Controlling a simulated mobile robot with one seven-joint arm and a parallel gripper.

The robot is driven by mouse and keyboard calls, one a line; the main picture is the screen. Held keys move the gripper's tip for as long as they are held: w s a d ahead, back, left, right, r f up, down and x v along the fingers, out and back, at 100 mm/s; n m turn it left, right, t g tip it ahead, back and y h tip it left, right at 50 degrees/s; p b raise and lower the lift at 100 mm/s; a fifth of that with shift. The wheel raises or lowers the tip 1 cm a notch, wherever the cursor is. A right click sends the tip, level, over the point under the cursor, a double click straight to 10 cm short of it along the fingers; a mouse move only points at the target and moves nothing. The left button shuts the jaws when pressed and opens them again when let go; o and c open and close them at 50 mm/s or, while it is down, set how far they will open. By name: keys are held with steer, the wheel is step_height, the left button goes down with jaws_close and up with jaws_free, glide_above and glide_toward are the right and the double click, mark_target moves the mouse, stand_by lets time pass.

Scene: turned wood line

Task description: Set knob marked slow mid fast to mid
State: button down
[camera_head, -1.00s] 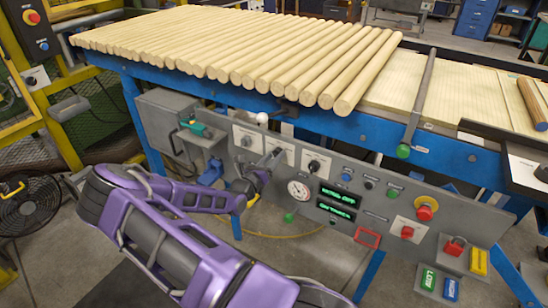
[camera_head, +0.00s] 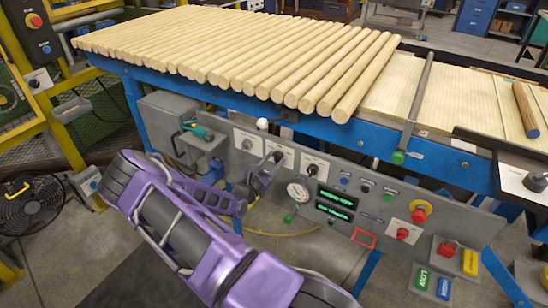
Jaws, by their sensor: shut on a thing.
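Three dark knobs on white plates sit in a row on the grey control panel (camera_head: 345,188). The left knob (camera_head: 247,144) and the right knob (camera_head: 312,170) are uncovered. My gripper (camera_head: 272,161) is at the middle knob's plate (camera_head: 284,153), shut on the middle knob, which its fingers mostly hide. The print on the plates is too small to read, so I cannot tell which knob carries slow, mid and fast, or where the held knob points.
A pressure gauge (camera_head: 297,192) and green-lit displays (camera_head: 336,203) are right of my gripper. Further right are a red emergency button (camera_head: 420,212) and a red padlock (camera_head: 447,248). Wooden rods (camera_head: 230,60) lie on the blue-framed table above. A grey box (camera_head: 168,112) stands left.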

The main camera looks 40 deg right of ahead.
steer(key=m+p, duration=0.1)
steer(key=m, duration=0.3)
steer(key=shift+f+m, duration=0.1)
steer(key=shift+m, duration=0.3)
stand_by(0.4)
steer(key=shift+c, duration=2.1)
jaws_free()
steer(key=v, duration=1.7)
steer(key=shift+s+a+p, duration=0.2)
steer(key=shift+p, duration=0.1)
